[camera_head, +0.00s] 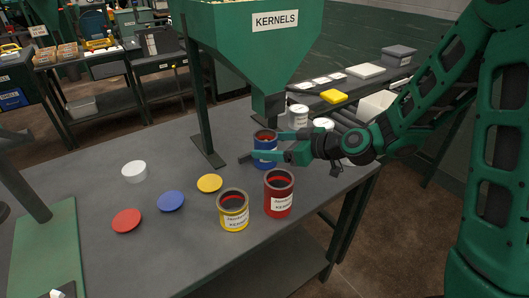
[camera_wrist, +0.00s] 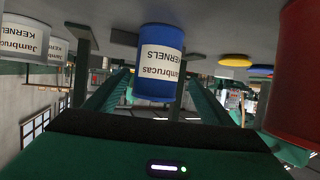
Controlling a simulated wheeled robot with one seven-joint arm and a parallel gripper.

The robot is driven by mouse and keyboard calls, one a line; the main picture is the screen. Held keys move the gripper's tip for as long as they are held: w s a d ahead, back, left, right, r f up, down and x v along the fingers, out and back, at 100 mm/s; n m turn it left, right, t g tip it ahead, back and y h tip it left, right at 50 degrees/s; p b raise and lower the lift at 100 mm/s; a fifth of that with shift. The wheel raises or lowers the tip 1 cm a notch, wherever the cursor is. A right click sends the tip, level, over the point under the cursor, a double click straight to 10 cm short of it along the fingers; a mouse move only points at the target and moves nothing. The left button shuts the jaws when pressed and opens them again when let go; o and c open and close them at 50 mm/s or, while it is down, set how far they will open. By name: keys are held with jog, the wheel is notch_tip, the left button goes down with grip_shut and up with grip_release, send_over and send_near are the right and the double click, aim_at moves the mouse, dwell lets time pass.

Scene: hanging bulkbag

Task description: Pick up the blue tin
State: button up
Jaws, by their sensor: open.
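The blue tin (camera_head: 264,152) stands upright on the grey table, close to the spout of the hopper. It has a white label and a reddish inside. In the wrist view the blue tin (camera_wrist: 161,62) appears upside down, ahead of my gripper and between its two green fingers. My gripper (camera_head: 270,147) is open, with its fingers reaching to the tin from the right, one on each side. I cannot tell whether the fingers touch it.
A red tin (camera_head: 279,197) and a yellow tin (camera_head: 233,213) stand nearer the front. Red (camera_head: 127,220), blue (camera_head: 171,201) and yellow (camera_head: 210,183) lids lie to the left. The green hopper (camera_head: 262,50) and its post (camera_head: 196,100) rise beside the blue tin. White tins (camera_head: 298,117) stand behind.

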jog(key=x, duration=0.6)
jog(key=shift+w+a+r, duration=0.15)
jog(key=shift+w+a, duration=0.05)
jog(key=shift+w, duration=0.25)
jog(key=c, duration=1.2)
